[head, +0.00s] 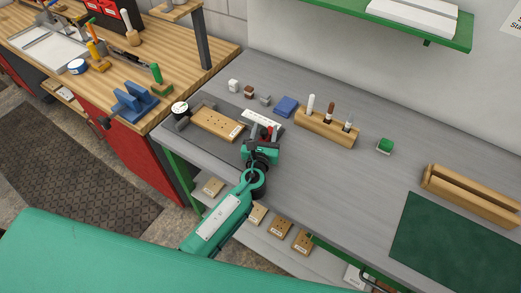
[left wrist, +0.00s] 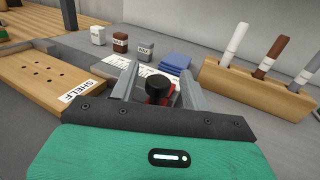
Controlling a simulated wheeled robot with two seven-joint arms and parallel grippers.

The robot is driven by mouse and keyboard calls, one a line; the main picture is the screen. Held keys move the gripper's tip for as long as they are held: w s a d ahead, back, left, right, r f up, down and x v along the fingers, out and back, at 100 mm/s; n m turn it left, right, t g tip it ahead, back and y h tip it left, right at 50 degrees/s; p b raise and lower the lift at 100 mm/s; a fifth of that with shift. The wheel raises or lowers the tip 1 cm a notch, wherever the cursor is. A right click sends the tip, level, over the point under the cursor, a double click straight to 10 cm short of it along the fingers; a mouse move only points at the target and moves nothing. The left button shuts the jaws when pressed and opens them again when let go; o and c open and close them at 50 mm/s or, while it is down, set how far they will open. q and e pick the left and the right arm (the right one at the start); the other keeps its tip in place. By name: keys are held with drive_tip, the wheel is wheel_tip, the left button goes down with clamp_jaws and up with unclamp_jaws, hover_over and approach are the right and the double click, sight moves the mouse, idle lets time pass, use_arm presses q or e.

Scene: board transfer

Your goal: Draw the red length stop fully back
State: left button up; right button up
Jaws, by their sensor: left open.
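The red length stop (left wrist: 172,96), with a black round knob (left wrist: 158,84) beside it, shows between the fingers of my left gripper (left wrist: 157,88) in the left wrist view. The fingers are apart, one on each side of the knob, and I cannot tell whether either touches it. In the head view my left gripper (head: 264,138) is over the grey bench, with a bit of red showing at its fingers. The lower part of the stop is hidden by the gripper. A wooden board (head: 216,124) with several holes and a SHELF label lies left of the gripper. My right gripper is out of view.
Small white, brown and grey blocks and a blue stack (head: 287,106) stand behind the gripper. A wooden holder (head: 325,128) with several markers is to the right.

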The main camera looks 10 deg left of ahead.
use_arm(q)
drive_tip(key=s, duration=0.4)
drive_tip(key=s+b, duration=0.1)
drive_tip(key=s, duration=0.3)
drive_tip(key=s+b, duration=0.1)
drive_tip(key=s, duration=0.3)
drive_tip(key=shift+s+d, duration=0.1)
drive_tip(key=shift+d, duration=0.2)
drive_tip(key=shift+f, duration=0.1)
